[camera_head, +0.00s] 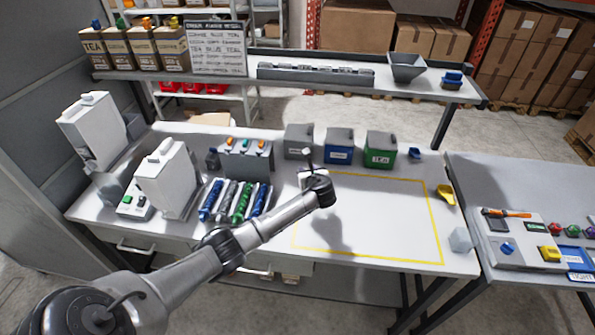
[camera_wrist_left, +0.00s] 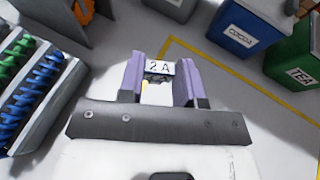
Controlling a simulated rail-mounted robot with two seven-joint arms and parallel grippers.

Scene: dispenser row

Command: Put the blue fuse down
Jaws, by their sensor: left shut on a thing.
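My left gripper (camera_wrist_left: 160,78) is shut on a small fuse (camera_wrist_left: 160,67) with a white "2 A" label. The fuse sits between the two purplish fingers in the left wrist view; its body is mostly hidden and its colour is hard to tell. In the head view the left arm reaches over the middle of the white table, with the gripper (camera_head: 313,180) near the left part of the yellow-outlined area (camera_head: 436,216). The fuse cannot be made out there. I cannot tell its exact height over the table. My right gripper is not in view.
Grey, blue (camera_head: 339,147) and green TEA (camera_head: 380,150) bins stand behind the outlined area. A rack of blue and green coils (camera_head: 238,202) lies to the left. A yellow scoop (camera_head: 446,194) and a pale hexagonal block (camera_head: 460,240) sit at the right. The outlined area looks clear.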

